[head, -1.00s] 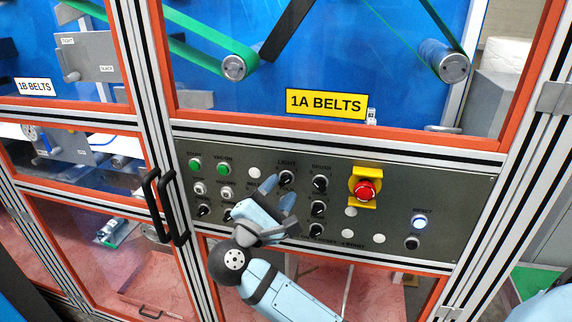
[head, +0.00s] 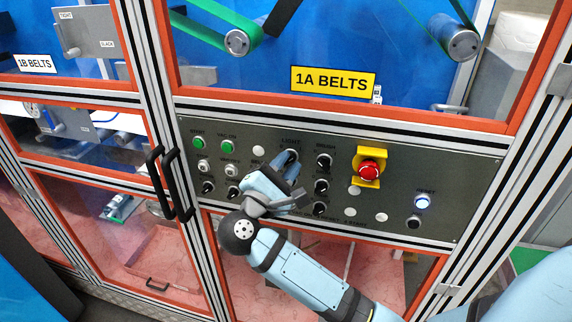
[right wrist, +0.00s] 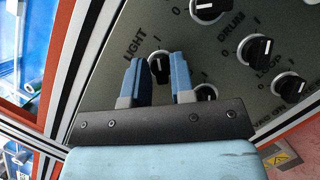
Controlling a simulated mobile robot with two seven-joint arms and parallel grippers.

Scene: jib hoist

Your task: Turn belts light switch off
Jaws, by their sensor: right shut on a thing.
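The light switch is a black rotary knob (head: 291,157) under the word LIGHT on the grey control panel (head: 455,165). It also shows in the right wrist view (right wrist: 159,69), with 0 and I marks beside it. My right gripper (head: 285,172) reaches up to it from below. In the head view the fingers hide part of the knob's lower side. My left gripper is not in view.
Several other black knobs sit close by, including the DRUM knob (right wrist: 257,48). A red emergency stop (head: 369,171) on a yellow plate is to the right, with a lit blue reset button (head: 422,202) beyond. Black door handles (head: 168,184) stick out on the left.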

